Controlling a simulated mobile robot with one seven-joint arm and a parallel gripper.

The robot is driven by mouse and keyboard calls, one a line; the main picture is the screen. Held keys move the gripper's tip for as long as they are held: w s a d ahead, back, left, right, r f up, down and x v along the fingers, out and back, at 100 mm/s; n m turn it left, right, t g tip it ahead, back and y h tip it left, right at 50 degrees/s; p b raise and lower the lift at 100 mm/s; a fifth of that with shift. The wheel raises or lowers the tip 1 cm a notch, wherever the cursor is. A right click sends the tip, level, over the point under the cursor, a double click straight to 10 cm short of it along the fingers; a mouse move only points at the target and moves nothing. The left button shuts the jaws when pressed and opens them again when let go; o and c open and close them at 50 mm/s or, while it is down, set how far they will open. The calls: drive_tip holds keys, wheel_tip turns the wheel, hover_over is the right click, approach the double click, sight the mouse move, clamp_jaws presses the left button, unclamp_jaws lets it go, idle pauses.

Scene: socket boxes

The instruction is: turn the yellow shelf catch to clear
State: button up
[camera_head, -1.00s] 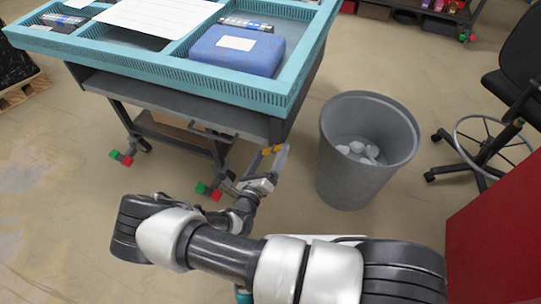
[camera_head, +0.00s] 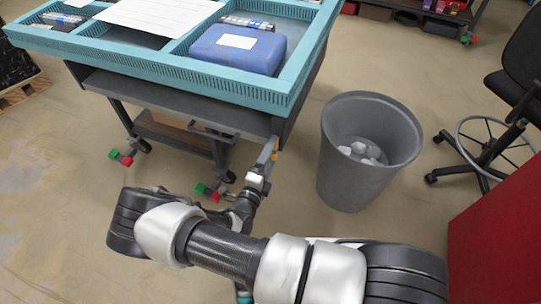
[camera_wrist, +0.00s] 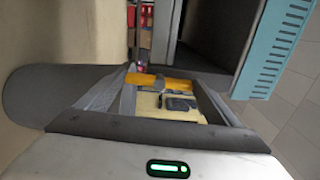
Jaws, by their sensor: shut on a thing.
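The yellow shelf catch (camera_head: 275,148) is at the right front corner of the grey cart, below its blue-green tray. In the wrist view the catch (camera_wrist: 170,85) is a short yellow bar lying across the picture between my finger pads. My gripper (camera_head: 267,156) reaches up to it from below and is shut on it. The fingers hide part of the catch in the head view, and its pivot cannot be made out.
A grey bin (camera_head: 345,180) with white crumpled items stands close to the right of my gripper. The cart's tray (camera_head: 200,78) overhangs above, holding a blue case (camera_head: 235,55). A red cabinet (camera_head: 500,240) is at lower right. An office chair stands at right.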

drive_tip(key=shift+n, duration=0.3)
idle(0.4)
drive_tip(key=o, duration=0.9)
drive_tip(key=p+v, duration=0.1)
drive_tip(key=v, duration=1.6)
drive_tip(key=shift+s+a, duration=0.1)
drive_tip(key=shift+s, duration=0.15)
